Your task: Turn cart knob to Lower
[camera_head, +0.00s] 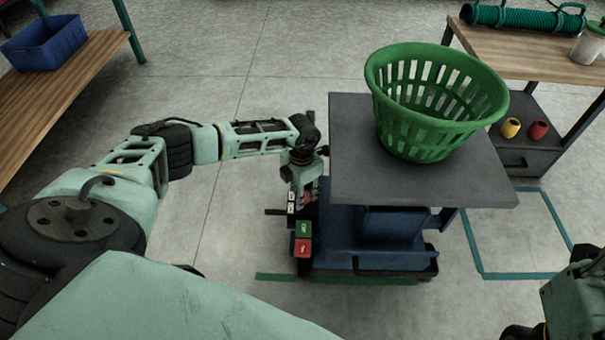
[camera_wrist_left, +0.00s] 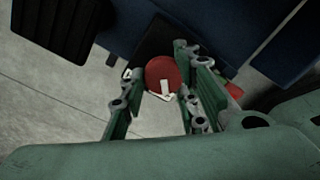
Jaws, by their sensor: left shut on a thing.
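The cart (camera_head: 375,240) is blue with a dark grey top (camera_head: 425,180) and stands in the middle of the head view. A small control panel with labels (camera_head: 291,204) is on its left side. My left gripper (camera_head: 306,192) reaches down beside the tabletop's left edge to this panel. In the left wrist view the red round knob (camera_wrist_left: 163,74) with a pale pointer mark lies between the fingers of my left gripper (camera_wrist_left: 160,95), which is shut on it. The label text is too small to read. My right gripper is only partly visible at the lower right edge, its fingertips unclear.
A green basket (camera_head: 432,103) stands on the cart top. Green (camera_head: 304,229) and red (camera_head: 303,248) buttons sit just below the knob panel. A wooden table with a blue bin (camera_head: 45,42) is at left. A workbench (camera_head: 535,50) stands at right. The floor between is clear.

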